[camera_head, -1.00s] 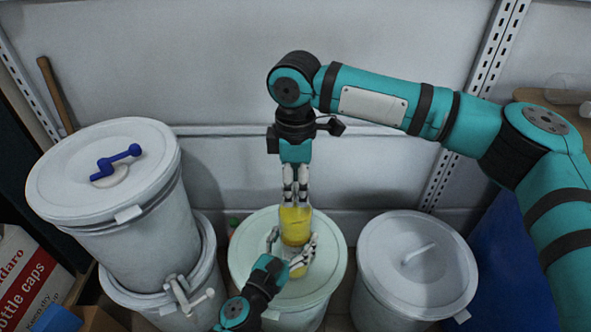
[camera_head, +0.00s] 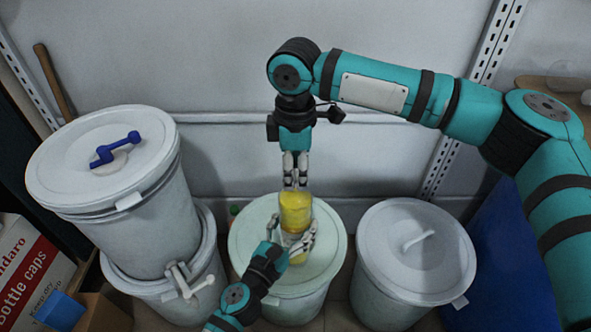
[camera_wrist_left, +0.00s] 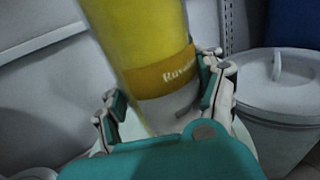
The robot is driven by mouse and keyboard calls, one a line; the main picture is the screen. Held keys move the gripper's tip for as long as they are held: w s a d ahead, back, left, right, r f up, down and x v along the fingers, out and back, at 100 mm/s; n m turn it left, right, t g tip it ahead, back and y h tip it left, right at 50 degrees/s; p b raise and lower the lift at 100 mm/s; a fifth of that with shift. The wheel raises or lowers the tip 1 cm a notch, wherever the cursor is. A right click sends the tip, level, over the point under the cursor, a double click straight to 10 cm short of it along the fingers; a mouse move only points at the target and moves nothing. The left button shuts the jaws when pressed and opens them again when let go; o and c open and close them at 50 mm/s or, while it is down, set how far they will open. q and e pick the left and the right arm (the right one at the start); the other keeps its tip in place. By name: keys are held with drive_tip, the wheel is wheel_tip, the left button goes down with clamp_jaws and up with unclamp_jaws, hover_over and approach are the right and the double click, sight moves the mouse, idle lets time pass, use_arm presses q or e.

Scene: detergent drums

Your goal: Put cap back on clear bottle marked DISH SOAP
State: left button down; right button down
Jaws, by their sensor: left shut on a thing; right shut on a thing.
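The bottle (camera_head: 295,212) holds yellow liquid and stands on the lid of the middle drum. It fills the centre of the left wrist view (camera_wrist_left: 145,50), its top out of frame; the lettering on its amber band is blurred and I cannot read DISH SOAP. My left gripper (camera_head: 293,248) is shut around the bottle's lower part, with a finger on each side in the left wrist view (camera_wrist_left: 165,105). My right gripper (camera_head: 295,183) points straight down just above the bottle's top. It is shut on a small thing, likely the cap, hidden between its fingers.
The middle drum (camera_head: 252,240) has a pale green lid. A closed drum (camera_head: 440,225) with a handle stands to the right. Two stacked drums (camera_head: 150,225) stand at left, the upper with a blue handle. A bottle-caps carton (camera_head: 30,265) is at far left. The wall is close behind.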

drive_tip(key=c, duration=0.9)
unclamp_jaws()
drive_tip(key=shift+r, duration=0.15)
wheel_tip(320, 180, up, 12)
use_arm(q)
drive_tip(key=shift+c, duration=0.2)
unclamp_jaws()
drive_tip(key=v, duration=1.2)
